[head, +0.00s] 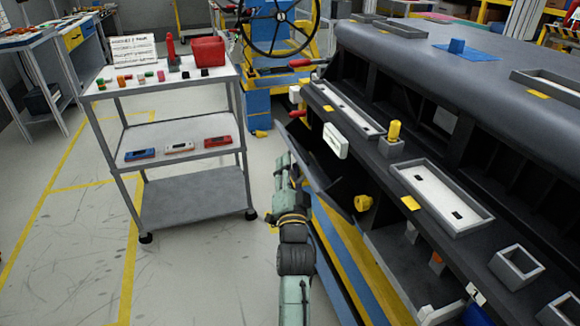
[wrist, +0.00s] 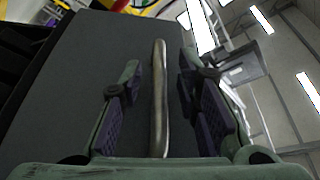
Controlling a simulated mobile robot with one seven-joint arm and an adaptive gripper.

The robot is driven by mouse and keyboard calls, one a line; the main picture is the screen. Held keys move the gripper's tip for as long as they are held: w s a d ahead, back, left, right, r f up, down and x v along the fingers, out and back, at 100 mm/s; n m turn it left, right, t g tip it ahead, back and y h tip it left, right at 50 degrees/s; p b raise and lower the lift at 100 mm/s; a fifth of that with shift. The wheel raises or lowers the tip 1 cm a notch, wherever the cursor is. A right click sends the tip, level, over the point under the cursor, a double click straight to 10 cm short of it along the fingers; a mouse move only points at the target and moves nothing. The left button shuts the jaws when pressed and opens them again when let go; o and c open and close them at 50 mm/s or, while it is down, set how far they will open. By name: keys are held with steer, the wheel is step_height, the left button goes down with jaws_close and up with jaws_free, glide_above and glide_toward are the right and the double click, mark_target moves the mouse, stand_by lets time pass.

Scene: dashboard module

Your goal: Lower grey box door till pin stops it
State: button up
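The grey box door (head: 320,178) is a dark panel on the near left side of the dashboard module, tilted outward from the dark opening behind it. In the wrist view the door (wrist: 85,75) fills much of the left and middle, with a long metal bar handle (wrist: 160,100) on its face. My gripper (wrist: 163,100) is open, its two fingers on either side of the handle with a visible gap on both sides. In the head view my gripper (head: 284,172) is beside the door's left side, and the handle is hidden there. I cannot make out the pin.
A yellow knob (head: 363,203) is by the opening to the door's right. The dashboard (head: 480,85) carries trays and a yellow-topped peg (head: 394,130). A grey trolley (head: 185,190) with small parts stands to the left. Floor between trolley and arm is clear.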

steer(key=shift+c, duration=0.5)
jaws_close()
stand_by(0.3)
